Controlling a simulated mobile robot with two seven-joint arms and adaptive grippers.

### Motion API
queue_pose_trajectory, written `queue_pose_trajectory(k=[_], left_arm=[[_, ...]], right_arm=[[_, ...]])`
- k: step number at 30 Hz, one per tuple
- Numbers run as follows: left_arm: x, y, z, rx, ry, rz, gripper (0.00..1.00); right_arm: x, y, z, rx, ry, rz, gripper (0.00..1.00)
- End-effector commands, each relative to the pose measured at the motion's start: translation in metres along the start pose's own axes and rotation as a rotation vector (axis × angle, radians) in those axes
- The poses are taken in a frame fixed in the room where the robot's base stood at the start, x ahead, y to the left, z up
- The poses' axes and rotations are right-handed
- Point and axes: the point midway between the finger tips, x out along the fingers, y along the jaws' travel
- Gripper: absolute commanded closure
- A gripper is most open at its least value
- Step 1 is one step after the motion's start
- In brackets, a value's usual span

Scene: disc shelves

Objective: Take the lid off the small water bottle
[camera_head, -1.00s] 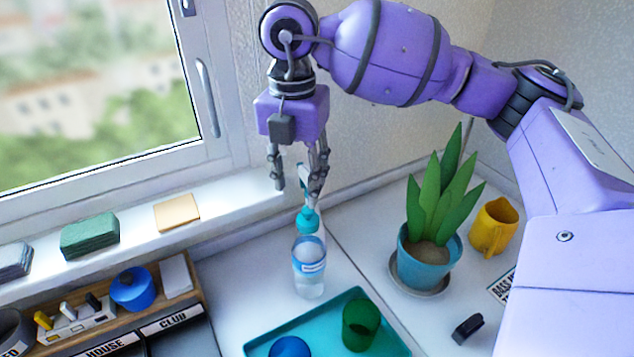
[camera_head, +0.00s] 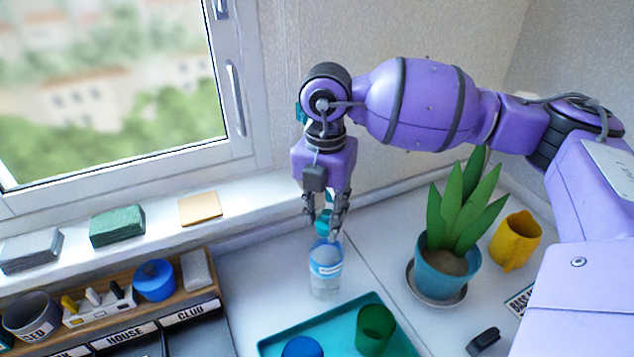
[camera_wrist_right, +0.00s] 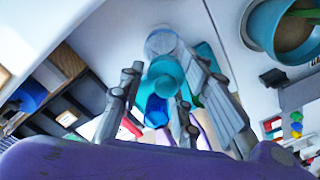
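The small water bottle (camera_head: 325,275) is clear with a blue-and-white label. It stands upright on the white counter behind the teal tray. Its teal lid (camera_head: 323,223) is on its top. My right gripper (camera_head: 324,222) points down from above, with its fingers on either side of the lid. In the right wrist view the lid (camera_wrist_right: 165,76) lies between the grey fingers (camera_wrist_right: 160,82), which look spread with a small gap at the left. Firm contact cannot be seen. The fingers hide part of the lid. My left gripper is not in view.
The teal tray (camera_head: 283,343) holds a green cup (camera_head: 375,328) and a blue cup (camera_head: 302,347). A potted plant (camera_head: 447,272) and a yellow mug (camera_head: 515,240) stand to the right. A wooden organiser (camera_head: 180,298) is at left. The window sill is behind.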

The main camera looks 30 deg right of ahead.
Motion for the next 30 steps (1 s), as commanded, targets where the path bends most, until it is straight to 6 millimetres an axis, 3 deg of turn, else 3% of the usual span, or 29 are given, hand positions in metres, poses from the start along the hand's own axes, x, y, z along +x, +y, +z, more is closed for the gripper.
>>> queue_pose_trajectory(k=[2, 17, 22, 30], left_arm=[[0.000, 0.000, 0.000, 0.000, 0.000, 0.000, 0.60], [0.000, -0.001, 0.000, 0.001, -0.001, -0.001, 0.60], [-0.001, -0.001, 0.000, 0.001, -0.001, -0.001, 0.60], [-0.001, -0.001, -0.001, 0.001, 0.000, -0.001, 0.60]], right_arm=[[0.000, 0.000, 0.000, 0.000, 0.000, 0.000, 0.84], [-0.009, 0.001, 0.000, 0.000, -0.001, 0.002, 0.84], [-0.033, 0.001, 0.001, 0.000, -0.003, 0.004, 0.84], [-0.088, -0.009, -0.045, -0.005, -0.004, 0.006, 0.84]])
